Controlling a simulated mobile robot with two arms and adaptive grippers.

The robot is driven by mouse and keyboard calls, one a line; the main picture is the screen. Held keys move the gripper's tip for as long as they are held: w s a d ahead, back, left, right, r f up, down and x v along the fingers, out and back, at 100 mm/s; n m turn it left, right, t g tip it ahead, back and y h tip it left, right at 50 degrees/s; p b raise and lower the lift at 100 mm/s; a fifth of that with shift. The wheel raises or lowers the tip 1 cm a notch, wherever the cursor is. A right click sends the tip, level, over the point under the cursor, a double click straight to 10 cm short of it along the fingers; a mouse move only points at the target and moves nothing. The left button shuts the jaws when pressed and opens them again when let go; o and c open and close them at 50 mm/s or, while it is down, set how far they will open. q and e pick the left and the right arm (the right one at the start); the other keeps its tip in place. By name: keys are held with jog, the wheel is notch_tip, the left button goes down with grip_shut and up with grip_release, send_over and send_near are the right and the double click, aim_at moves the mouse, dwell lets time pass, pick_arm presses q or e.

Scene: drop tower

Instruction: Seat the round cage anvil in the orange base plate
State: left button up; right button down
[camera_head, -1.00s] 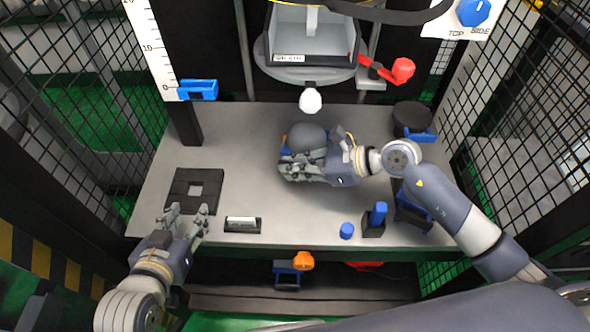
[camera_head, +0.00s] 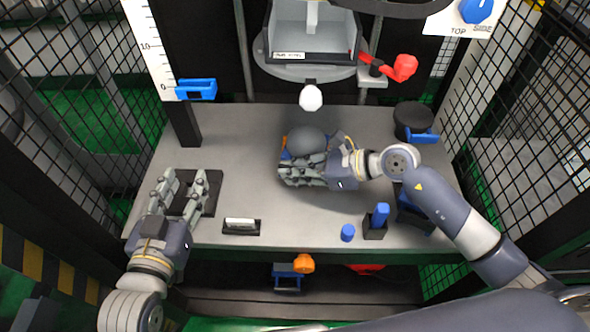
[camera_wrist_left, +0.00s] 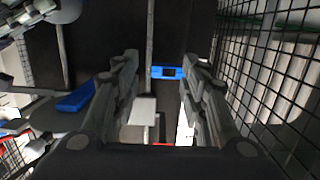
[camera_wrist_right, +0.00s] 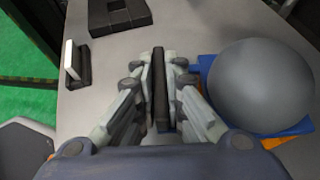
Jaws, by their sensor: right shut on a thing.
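A grey dome (camera_head: 306,140), which looks like the round anvil, stands mid-table over blue and orange parts. In the right wrist view the dome (camera_wrist_right: 260,86) is upright, with an orange plate (camera_wrist_right: 292,128) and blue pieces showing under its edge. My right gripper (camera_head: 300,171) is beside the dome, its fingers shut on a dark narrow bar (camera_wrist_right: 160,88). I cannot tell whether the bar belongs to the anvil, or how the dome sits in the plate; the fingers hide part of it. My left gripper (camera_head: 182,185) is open and empty over the black square plate.
The black square plate (camera_head: 214,193) lies at the left. A small holder with a white block (camera_head: 240,225), a blue cylinder (camera_head: 347,232) and a blue peg holder (camera_head: 376,224) are near the front edge. A black puck (camera_head: 413,116) stands back right. A white knob (camera_head: 311,97) hangs behind the dome.

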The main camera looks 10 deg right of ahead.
pick_arm(q)
jog(key=shift+w+d+r+t+h+b, duration=0.15)
jog(key=shift+r+t, duration=0.3)
jog(key=shift+r, duration=0.35)
jog(key=shift+d+r+t+h+b, duration=0.1)
jog(key=shift+r+t+h+b, duration=0.1)
jog(key=shift+r+t, duration=0.4)
jog(key=shift+w+d+r+t+h+b, duration=0.15)
jog(key=shift+r+t, duration=0.1)
jog(key=shift+r, duration=0.7)
pick_arm(e)
jog(key=shift+w+f, duration=0.1)
jog(key=shift+f, duration=0.3)
jog(key=c, duration=1.6)
grip_release()
pick_arm(q)
jog(key=shift+s, duration=0.1)
pick_arm(e)
jog(key=shift+f, duration=0.1)
